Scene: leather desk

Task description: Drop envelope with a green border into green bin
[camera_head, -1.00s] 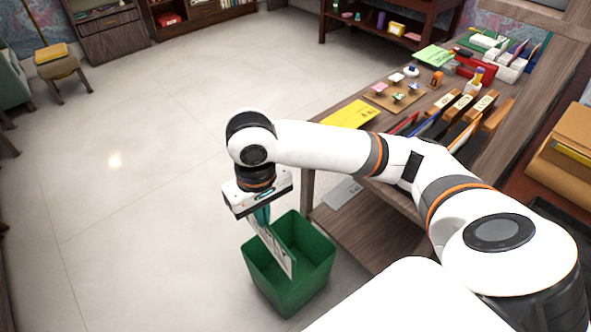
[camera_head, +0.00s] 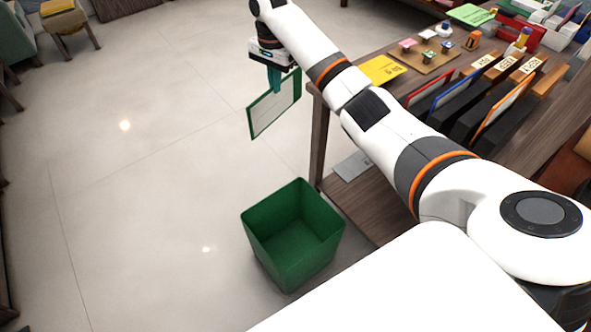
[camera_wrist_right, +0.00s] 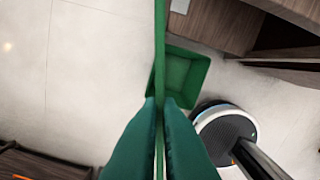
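The white envelope with a green border (camera_head: 274,106) hangs upright and slightly tilted in the air. My right gripper (camera_head: 275,86) is shut on its upper edge; in the right wrist view the teal fingertips (camera_wrist_right: 160,104) pinch the thin green edge of the envelope (camera_wrist_right: 159,45). The open green bin (camera_head: 293,238) stands on the floor and looks empty. In the head view the envelope is above and behind the bin, apart from it. The bin also shows in the right wrist view (camera_wrist_right: 186,75), just right of the envelope edge. My left gripper is out of view.
The wooden desk (camera_head: 318,140) is right of the envelope, with a yellow envelope (camera_head: 383,69), stamps and upright sorting slots (camera_head: 470,110) on it. A grey sheet (camera_head: 352,166) lies on its lower shelf.

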